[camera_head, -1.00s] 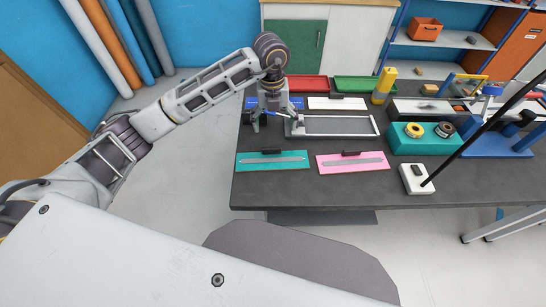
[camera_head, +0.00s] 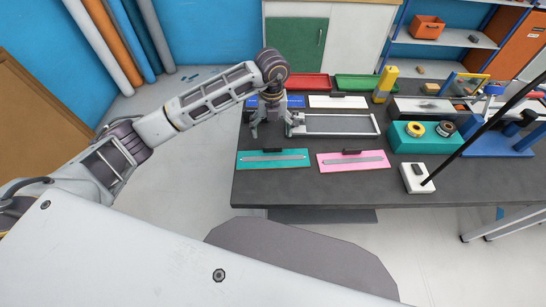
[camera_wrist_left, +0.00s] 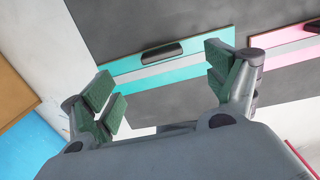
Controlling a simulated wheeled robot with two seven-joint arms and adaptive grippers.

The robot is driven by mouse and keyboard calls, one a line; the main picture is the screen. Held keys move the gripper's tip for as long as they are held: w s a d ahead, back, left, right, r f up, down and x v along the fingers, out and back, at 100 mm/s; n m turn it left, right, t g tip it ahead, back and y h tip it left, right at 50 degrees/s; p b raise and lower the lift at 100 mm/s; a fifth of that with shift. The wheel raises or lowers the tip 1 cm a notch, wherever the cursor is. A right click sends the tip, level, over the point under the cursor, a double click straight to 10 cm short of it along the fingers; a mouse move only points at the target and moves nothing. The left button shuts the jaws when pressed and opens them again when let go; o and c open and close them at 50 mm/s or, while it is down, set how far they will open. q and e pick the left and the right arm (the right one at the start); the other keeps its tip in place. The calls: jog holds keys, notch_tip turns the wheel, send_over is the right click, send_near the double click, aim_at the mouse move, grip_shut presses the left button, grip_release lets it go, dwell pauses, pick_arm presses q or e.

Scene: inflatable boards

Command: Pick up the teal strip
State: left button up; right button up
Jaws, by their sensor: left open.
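The teal strip (camera_head: 248,164) lies flat on the dark table near its front left edge. A grey bar runs along it and a black handle (camera_head: 271,152) stands at its back edge. It also shows in the left wrist view (camera_wrist_left: 207,40), with its handle (camera_wrist_left: 162,53) between and beyond the fingers. My left gripper (camera_head: 270,133) points down above the table just behind the strip. Its green-padded fingers (camera_wrist_left: 165,92) are spread with nothing between them and appear apart from the strip. My right gripper is out of view.
A pink strip (camera_head: 330,166) lies just right of the teal one. Behind are a grey framed tray (camera_head: 340,124), a white strip (camera_head: 337,102) and a blue strip (camera_head: 296,102) partly hidden by my gripper. A teal block with spools (camera_head: 408,143) stands right. Small dark pieces (camera_head: 184,76) lie on the floor.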

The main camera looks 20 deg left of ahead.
aim_at(273, 146)
pick_arm(q)
notch_tip(273, 146, down, 3)
jog(key=shift+f, duration=0.9)
notch_tip(273, 146, down, 4)
jog(key=shift+s+d+r+p, duration=0.1)
jog(key=shift+r+p, duration=0.15)
jog(key=shift+p, duration=0.25)
jog(key=shift+f, duration=0.45)
jog(key=c, duration=1.2)
jog(key=shift+o, duration=0.2)
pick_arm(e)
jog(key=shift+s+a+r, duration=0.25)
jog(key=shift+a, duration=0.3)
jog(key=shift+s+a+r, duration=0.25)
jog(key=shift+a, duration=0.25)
